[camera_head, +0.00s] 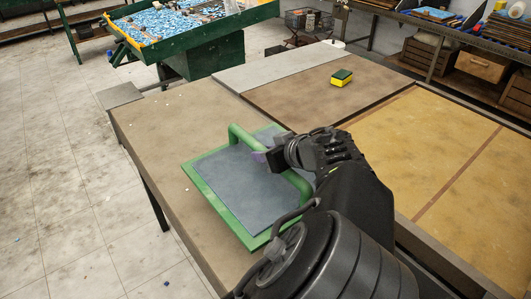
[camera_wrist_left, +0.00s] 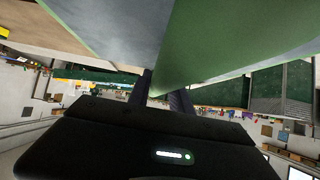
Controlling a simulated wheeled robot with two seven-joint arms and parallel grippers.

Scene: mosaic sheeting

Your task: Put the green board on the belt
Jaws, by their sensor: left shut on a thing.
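The green board (camera_head: 200,186) has a green rim, a blue-grey face (camera_head: 238,190) and a raised green handle (camera_head: 240,134). It is over the near left part of the brown table; I cannot tell whether it touches the top. My left gripper (camera_head: 262,157) is shut on the board at its handle, and the arm hides part of its right side. In the left wrist view, the fingers (camera_wrist_left: 162,92) are at the green of the board (camera_wrist_left: 215,45). A green-framed bed with blue and white pieces (camera_head: 180,18), perhaps the belt, stands at the back. My right gripper is not in view.
The brown table (camera_head: 160,125) has free room left of the board. A yellow and green sponge (camera_head: 341,78) lies farther back. A yellowish panel (camera_head: 440,165) covers the right side. A wire basket (camera_head: 308,20) and shelves with crates (camera_head: 483,65) stand behind.

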